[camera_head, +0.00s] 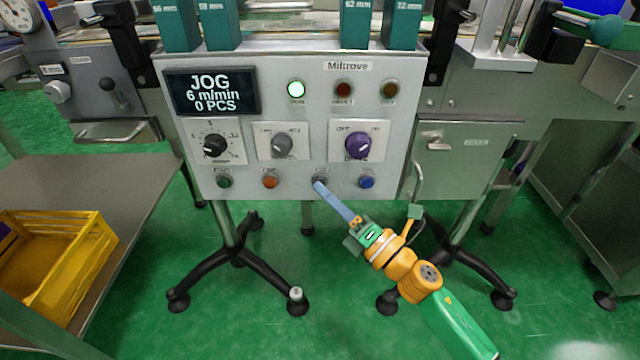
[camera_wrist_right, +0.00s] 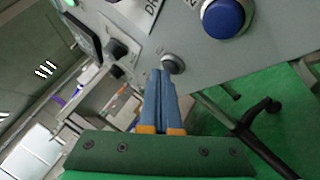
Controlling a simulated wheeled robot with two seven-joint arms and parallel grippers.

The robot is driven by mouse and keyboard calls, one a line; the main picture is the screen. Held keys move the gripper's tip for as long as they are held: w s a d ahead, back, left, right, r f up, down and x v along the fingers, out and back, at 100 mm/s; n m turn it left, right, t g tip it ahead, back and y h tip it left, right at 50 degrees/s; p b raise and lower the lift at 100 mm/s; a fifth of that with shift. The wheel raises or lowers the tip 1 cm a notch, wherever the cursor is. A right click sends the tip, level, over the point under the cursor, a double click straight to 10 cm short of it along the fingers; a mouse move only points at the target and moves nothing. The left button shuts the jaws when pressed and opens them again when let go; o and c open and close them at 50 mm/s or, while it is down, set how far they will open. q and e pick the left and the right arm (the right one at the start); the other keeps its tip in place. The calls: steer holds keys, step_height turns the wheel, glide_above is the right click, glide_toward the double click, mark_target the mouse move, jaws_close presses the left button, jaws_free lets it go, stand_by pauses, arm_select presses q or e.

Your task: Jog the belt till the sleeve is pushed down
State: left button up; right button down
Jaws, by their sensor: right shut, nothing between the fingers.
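The control panel (camera_head: 290,95) of the sleeve applicator faces me. Its display (camera_head: 211,92) reads JOG, 6 m/min, 0 PCS. My right gripper (camera_head: 318,186) is shut and empty, its blue fingertips at a grey button (camera_head: 320,181) in the bottom row. In the right wrist view the fingertips (camera_wrist_right: 160,74) sit just beside that grey button (camera_wrist_right: 172,64); I cannot tell whether they touch it. A blue button (camera_head: 367,182) is to its right, large in the right wrist view (camera_wrist_right: 223,17). The belt and the sleeve are not visible. My left gripper is not in view.
Three knobs, black (camera_head: 214,145), grey (camera_head: 282,146) and purple (camera_head: 357,145), sit above the buttons. A yellow crate (camera_head: 92,242) stands on a table at left.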

stand_by(0.4)
steer(key=shift+s+p, duration=0.35)
steer(key=shift+s, duration=0.4)
steer(key=shift+s+p, duration=0.65)
steer(key=shift+s, duration=1.85)
